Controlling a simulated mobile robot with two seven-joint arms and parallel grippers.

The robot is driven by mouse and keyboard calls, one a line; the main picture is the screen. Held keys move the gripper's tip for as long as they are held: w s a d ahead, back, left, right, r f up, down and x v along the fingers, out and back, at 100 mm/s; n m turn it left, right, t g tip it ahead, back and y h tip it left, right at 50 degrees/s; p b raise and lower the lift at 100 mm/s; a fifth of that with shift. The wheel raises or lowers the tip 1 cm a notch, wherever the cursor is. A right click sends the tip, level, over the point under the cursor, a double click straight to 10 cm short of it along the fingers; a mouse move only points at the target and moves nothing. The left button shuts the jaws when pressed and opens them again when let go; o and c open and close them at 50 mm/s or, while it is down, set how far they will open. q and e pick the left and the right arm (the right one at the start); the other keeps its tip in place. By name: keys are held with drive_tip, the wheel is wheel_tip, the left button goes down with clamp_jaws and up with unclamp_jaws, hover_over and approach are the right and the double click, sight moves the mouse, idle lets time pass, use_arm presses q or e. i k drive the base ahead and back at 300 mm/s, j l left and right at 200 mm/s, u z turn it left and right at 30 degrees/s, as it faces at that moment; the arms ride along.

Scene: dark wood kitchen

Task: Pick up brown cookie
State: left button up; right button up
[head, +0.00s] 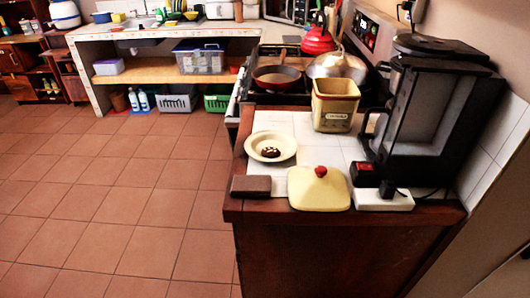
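A small dark brown cookie (271,153) with light marks on top lies in a cream-coloured bowl or plate (288,139). The plate stands near the left edge of a white-tiled counter with a dark wood edge (240,212). Neither of my grippers shows in the head view.
A brown block (251,186) and a yellow lid with a red knob (318,192) lie in front of the plate. A cream canister (335,104) and a black coffee machine (428,110) stand behind and right. A red pan (277,77) sits on the stove. The tiled floor (130,200) left is clear.

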sight(271, 152)
drive_tip(key=i+j+z, duration=0.2)
drive_tip(key=j+z, duration=0.3)
drive_tip(key=i+j+z, duration=0.15)
drive_tip(key=j+z, duration=0.3)
drive_tip(key=j, duration=0.15)
drive_tip(key=j+z, duration=0.5)
drive_tip(key=k+j+z, duration=0.1)
drive_tip(key=j+z, duration=0.4)
drive_tip(key=j, duration=0.15)
drive_tip(key=k+j+z, duration=0.2)
drive_tip(key=j+z, duration=0.25)
drive_tip(key=j, duration=0.15)
